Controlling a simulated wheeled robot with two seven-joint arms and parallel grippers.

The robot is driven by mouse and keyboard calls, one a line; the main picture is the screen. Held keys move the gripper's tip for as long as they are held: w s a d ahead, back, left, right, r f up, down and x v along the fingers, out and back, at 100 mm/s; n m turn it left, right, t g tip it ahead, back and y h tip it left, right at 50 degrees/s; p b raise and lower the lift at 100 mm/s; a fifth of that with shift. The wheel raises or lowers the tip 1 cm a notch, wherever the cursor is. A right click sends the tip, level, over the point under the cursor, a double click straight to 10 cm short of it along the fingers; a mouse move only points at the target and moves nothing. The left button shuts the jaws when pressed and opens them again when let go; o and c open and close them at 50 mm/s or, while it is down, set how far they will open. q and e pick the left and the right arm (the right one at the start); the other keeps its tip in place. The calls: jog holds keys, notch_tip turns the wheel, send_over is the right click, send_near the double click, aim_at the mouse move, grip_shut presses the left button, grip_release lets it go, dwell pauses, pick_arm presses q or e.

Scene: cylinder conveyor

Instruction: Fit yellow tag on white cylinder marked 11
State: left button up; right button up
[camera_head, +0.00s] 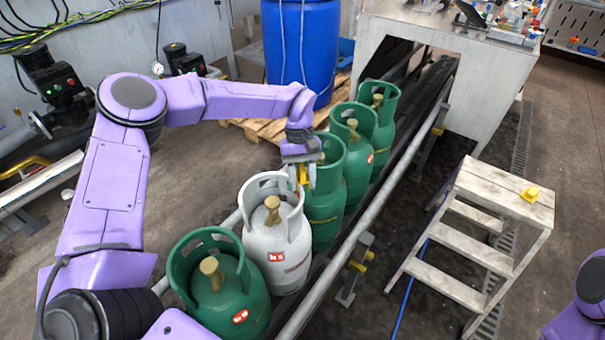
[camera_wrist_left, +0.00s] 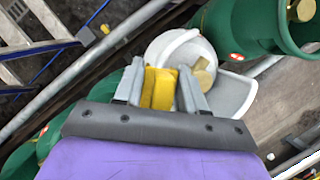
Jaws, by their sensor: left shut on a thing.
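The white cylinder (camera_head: 277,243) stands upright in a row of green cylinders on the conveyor. It has a brass-coloured valve, a collar and a red label; no number is readable. In the left wrist view the white cylinder (camera_wrist_left: 232,92) is just beyond the fingers. My left gripper (camera_head: 304,180) is above the row, at the white cylinder's far side near the neighbouring green one. It is shut on the yellow tag (camera_wrist_left: 160,88), which shows between the fingers. I cannot tell whether the tag touches the collar. My right gripper is out of view; only part of a purple arm shows at lower right.
A green cylinder (camera_head: 217,290) stands nearer, and several stand behind the white one. A metal rail (camera_head: 372,217) runs along the conveyor. A step stool (camera_head: 487,200) with another yellow piece (camera_head: 531,194) on top stands right. A blue barrel (camera_head: 300,45) stands behind on a pallet.

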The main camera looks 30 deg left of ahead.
aim_at(302, 194)
pick_arm(q)
jog(key=shift+f, duration=0.35)
dwell(0.3)
jog(key=shift+r+p, duration=0.1)
jog(key=shift+p, duration=0.55)
dwell(0.8)
jog(key=shift+f+b, duration=1.4)
jog(key=shift+f, duration=1)
jog(key=o, duration=1.1)
